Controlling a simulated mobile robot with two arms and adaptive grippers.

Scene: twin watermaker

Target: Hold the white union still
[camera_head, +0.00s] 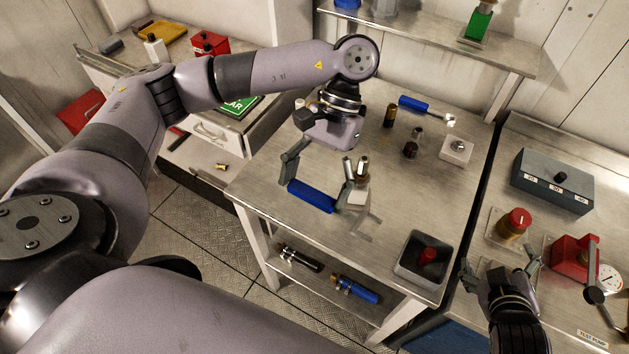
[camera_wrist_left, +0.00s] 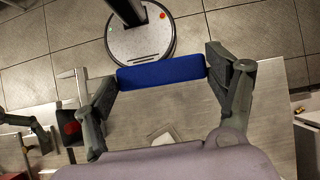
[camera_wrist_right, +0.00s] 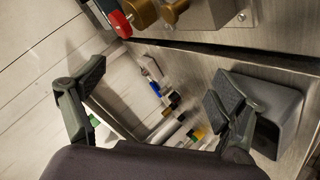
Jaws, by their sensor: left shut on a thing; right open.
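My left gripper (camera_head: 316,194) is shut lengthwise on a blue cylinder (camera_head: 311,197), with a finger at each end, above the middle of the steel bench. The left wrist view shows the same blue cylinder (camera_wrist_left: 161,74) between both fingers. A white piece (camera_head: 360,192) with metal fittings on top stands just right of the right-hand finger, partly hidden by it. A white block (camera_head: 457,150) with a small knob sits at the bench's right side. I cannot tell which of these is the white union. My right gripper (camera_head: 502,264) is open and empty over the right bench, near a red-knobbed valve.
A grey bin (camera_head: 423,258) with a red part stands at the bench's front right. Another blue cylinder (camera_head: 413,103), brass and dark fittings (camera_head: 390,116) lie or stand behind. The right bench holds a grey control box (camera_head: 552,181) and a red pump (camera_head: 573,258). The front-left bench top is clear.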

